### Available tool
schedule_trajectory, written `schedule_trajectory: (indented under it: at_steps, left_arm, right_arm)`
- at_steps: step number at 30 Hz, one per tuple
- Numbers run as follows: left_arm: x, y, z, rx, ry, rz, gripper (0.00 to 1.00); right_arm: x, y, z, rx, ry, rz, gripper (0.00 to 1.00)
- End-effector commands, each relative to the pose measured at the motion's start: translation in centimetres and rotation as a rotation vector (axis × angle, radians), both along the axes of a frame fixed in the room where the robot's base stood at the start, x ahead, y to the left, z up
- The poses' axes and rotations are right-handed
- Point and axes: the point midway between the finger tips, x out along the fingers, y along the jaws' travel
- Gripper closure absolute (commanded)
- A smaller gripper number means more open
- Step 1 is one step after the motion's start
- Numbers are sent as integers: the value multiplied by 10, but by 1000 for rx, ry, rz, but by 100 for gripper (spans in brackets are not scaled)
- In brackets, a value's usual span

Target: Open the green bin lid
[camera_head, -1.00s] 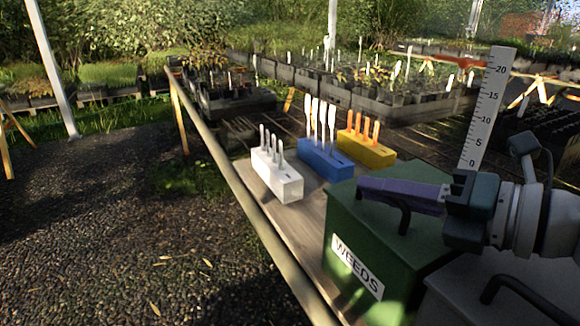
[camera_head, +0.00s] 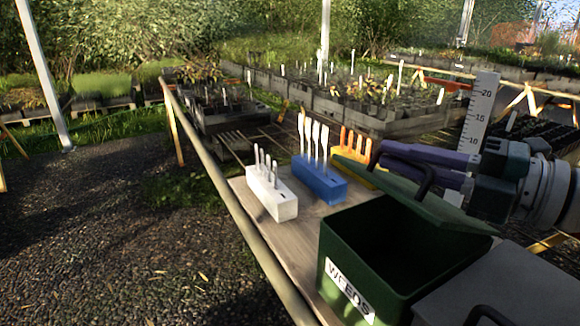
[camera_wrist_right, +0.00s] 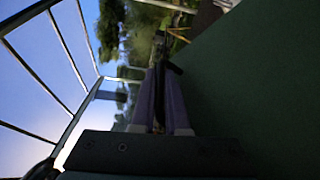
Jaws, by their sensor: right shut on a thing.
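The green bin (camera_head: 388,302) with a white label stands at the lower right of the head view, its dark inside showing. Its green lid (camera_head: 425,207) is raised and tilted, leaving the front of the bin uncovered. The lid's dark handle (camera_head: 427,178) is between the purple fingers of my right gripper (camera_head: 412,163), which is shut on it. In the right wrist view my gripper (camera_wrist_right: 160,68) points away, and the lid's dark green face (camera_wrist_right: 255,80) fills the right side. My left gripper is not in view.
A grey bin (camera_head: 525,292) stands close to the right of the green one. White (camera_head: 272,197), blue (camera_head: 322,183) and yellow (camera_head: 358,173) blocks holding upright sticks stand behind it on the wooden table. A white ruler (camera_head: 478,115) rises behind my right gripper.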

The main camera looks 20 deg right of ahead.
Motion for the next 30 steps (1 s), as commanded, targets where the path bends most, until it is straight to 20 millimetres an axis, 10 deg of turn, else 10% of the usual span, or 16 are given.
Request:
schedule_trajectory:
  at_steps: [30]
  left_arm:
    - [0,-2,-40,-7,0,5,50]
  right_arm:
    - [12,-147,64,925,69,2,100]
